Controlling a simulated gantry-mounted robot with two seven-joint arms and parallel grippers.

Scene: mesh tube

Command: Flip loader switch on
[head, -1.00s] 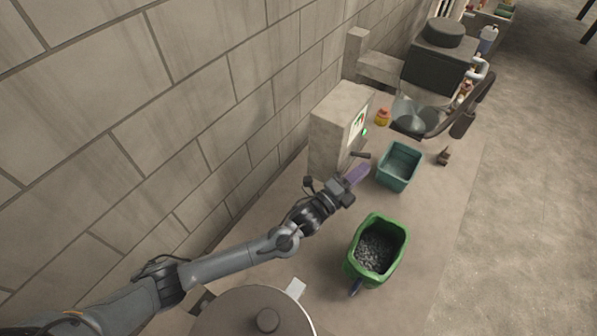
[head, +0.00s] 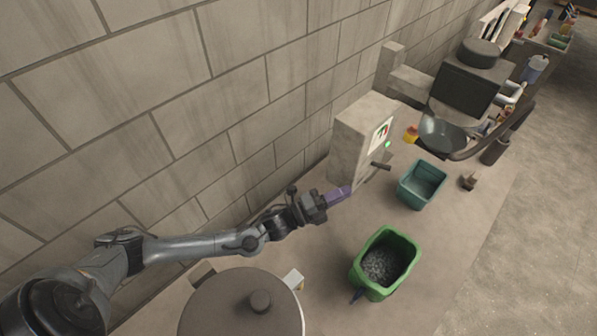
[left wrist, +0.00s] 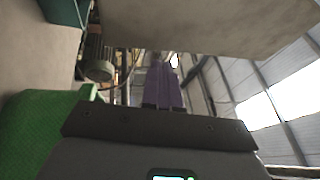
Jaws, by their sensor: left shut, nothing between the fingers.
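A pale box (head: 350,142) stands against the block wall in the head view, with a white panel (head: 381,134) and a lit green lamp (head: 388,144) on its face. A short dark lever (head: 381,166) sticks out from the box below the lamp; it looks like the loader switch, but its on or off position is unclear. My left gripper (head: 345,191), with purple fingers, is shut and empty, to the lower left of the lever and apart from it. The left wrist view shows its fingers (left wrist: 165,82) together beneath a pale surface. My right gripper is not in view.
A teal bin (head: 404,196) stands right of the box. A green bin (head: 356,271) of dark granules is in front. A round lidded vessel (head: 215,300) is at the bottom. A metal bowl (head: 440,138) and dark machine (head: 465,88) stand farther back.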

